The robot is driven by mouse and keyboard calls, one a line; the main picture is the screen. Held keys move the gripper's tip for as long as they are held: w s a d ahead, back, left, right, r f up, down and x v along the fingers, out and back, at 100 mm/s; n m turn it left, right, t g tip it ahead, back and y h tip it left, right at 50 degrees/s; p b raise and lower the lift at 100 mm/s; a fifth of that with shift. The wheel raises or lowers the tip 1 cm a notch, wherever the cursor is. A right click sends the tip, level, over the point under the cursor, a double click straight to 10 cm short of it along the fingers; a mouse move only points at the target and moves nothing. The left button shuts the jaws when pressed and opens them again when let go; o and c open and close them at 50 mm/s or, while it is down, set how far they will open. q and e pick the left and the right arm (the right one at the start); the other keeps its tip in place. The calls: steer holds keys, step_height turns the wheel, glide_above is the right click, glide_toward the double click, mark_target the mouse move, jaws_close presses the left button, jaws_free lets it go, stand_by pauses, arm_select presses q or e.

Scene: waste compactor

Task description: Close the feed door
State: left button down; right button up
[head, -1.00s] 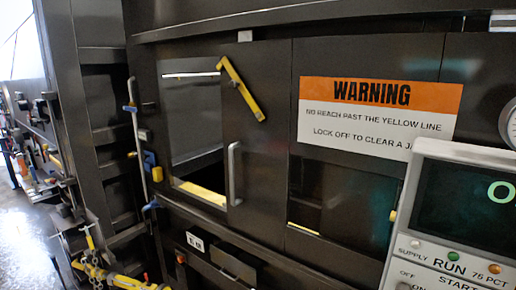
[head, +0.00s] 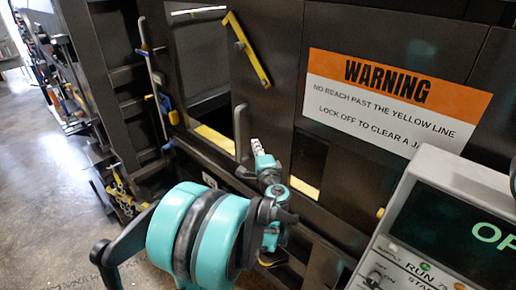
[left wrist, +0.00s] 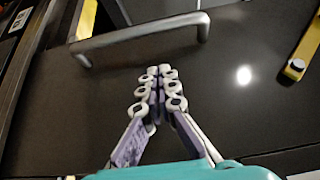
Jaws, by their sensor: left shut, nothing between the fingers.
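The feed door (head: 270,105) is a dark panel with a grey bar handle (head: 241,133) near its left edge. An opening (head: 203,65) shows to the left of the panel, with a yellow strip (head: 214,139) along its bottom. My left gripper (head: 257,147) is just right of the handle's lower part in the head view. In the left wrist view its fingers (left wrist: 160,72) are shut and empty, and the handle (left wrist: 140,38) lies just beyond the tips, apart from them in the picture. Contact cannot be told. My right gripper is not in view.
A yellow bar (head: 248,50) is mounted slanted on the door's upper part. A warning sign (head: 390,95) is right of the door. A control panel (head: 450,220) stands at the lower right. A rod with blue fittings (head: 155,80) is left of the opening.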

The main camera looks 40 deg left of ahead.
arm_select(q)
steer(key=w+a+p, duration=0.1)
steer(key=a, duration=0.7)
steer(key=shift+w+p, duration=0.35)
steer(key=shift+p, duration=0.05)
